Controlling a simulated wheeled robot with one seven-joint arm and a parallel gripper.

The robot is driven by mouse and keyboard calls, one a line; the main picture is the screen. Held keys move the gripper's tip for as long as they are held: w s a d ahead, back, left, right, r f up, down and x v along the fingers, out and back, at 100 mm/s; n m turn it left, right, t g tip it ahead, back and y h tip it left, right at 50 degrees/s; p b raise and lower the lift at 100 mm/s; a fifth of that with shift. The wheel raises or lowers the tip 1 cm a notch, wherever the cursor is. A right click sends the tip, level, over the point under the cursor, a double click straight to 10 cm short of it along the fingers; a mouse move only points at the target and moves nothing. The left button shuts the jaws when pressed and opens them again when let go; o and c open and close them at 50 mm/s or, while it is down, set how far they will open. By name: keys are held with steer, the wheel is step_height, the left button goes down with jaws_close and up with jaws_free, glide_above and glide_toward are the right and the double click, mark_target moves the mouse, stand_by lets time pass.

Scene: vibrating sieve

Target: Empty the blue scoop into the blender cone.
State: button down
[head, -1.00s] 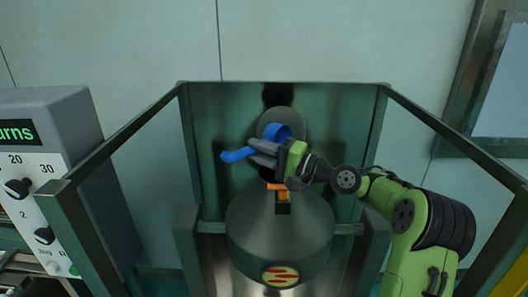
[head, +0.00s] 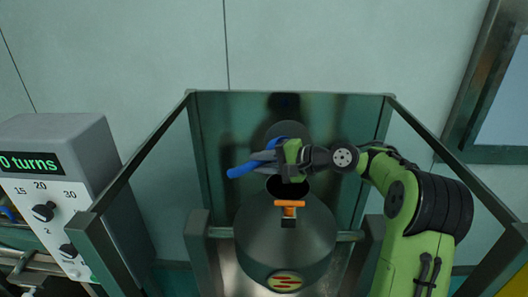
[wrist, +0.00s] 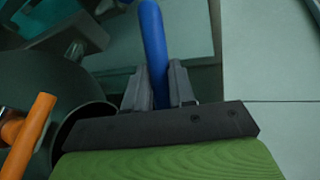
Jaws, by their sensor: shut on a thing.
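The blue scoop (head: 243,171) is held across my gripper (head: 268,158). Its handle sticks out to the left, and part of its round bowl shows just behind the fingers. What is in the bowl cannot be seen. In the wrist view, the blue handle (wrist: 153,45) stands between the two grey fingers (wrist: 160,85). The grey blender cone (head: 265,235) is below, with its dark round mouth just under and in front of my gripper. The mouth's rim also shows at the left of the wrist view, partly hidden by my gripper.
An orange latch (head: 288,204) sits at the cone's mouth. A metal guard frame (head: 290,97) surrounds the cone on the sides and back. A grey control box (head: 60,140) with dials and a green "0 turns" display stands at the left.

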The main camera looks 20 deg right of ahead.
steer(key=shift+w+a+r+m+g+h+p, duration=0.15)
steer(key=shift+r+g+h+p, duration=0.35)
steer(key=shift+p, duration=1)
steer(key=shift+w+r+m+g+h+p, duration=0.15)
steer(key=shift+r+m+g+h+p, duration=0.25)
steer(key=shift+p, duration=1.15)
steer(key=shift+w+a+r+m+g+h+p, duration=0.25)
steer(key=shift+g+h+p, duration=0.35)
steer(key=shift+p, duration=0.9)
steer(key=g+p, duration=0.1)
steer(key=p, duration=0.2)
steer(key=shift+d+r, duration=0.1)
steer(key=shift+d, duration=0.05)
steer(key=shift+r+g+h+p, duration=0.15)
steer(key=shift+g+h+p, duration=0.25)
steer(key=shift+p, duration=0.55)
steer(key=shift+w+g+h, duration=0.15)
steer(key=shift+g+h, duration=0.25)
steer(key=shift+g, duration=0.4)
steer(key=shift+w+m+g+h+b, duration=0.15)
steer(key=shift+m+g+h+b, duration=0.3)
steer(key=shift+g, duration=0.65)
steer(key=shift+h, duration=0.35)
